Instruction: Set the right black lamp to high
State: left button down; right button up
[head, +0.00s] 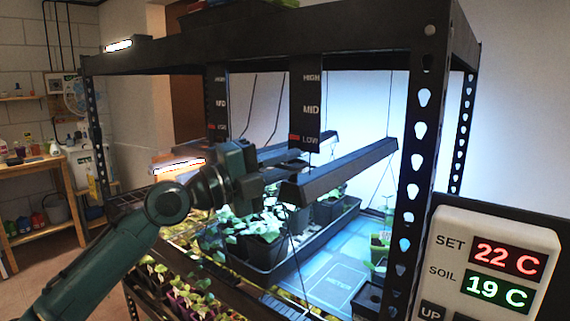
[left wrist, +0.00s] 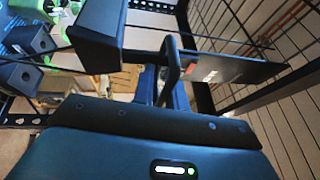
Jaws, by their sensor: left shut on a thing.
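The right black lamp (head: 345,170) is a long dark bar hanging under the rack, over a tray of seedlings. Its end also shows at the upper left in the left wrist view (left wrist: 97,35). My left gripper (head: 277,168) is at the near end of this lamp. It is shut on the lamp's black handle (left wrist: 172,62), seen in the left wrist view; the grip itself is partly hidden. Behind the lamp's near end hangs a black scale (head: 306,95) marked HIGH, MID and LOW, with a red marker (head: 294,137) at LOW. My right gripper is not in view.
A second scale (head: 217,105) hangs to the left, its red marker also low. A lit lamp (head: 178,166) is at the left. The rack's perforated post (head: 415,150) and a SET/SOIL display box (head: 493,262) stand at the right. Seedlings (head: 240,235) fill the space below.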

pick_arm(q)
notch_tip(320, 180, up, 11)
jog(key=p, duration=0.2)
jog(key=shift+s+a, duration=0.15)
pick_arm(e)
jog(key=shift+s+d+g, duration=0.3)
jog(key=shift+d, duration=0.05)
pick_arm(q)
jog(key=shift+r, duration=0.1)
jog(key=c, duration=1.6)
grip_release()
jog(key=shift+o, duration=0.2)
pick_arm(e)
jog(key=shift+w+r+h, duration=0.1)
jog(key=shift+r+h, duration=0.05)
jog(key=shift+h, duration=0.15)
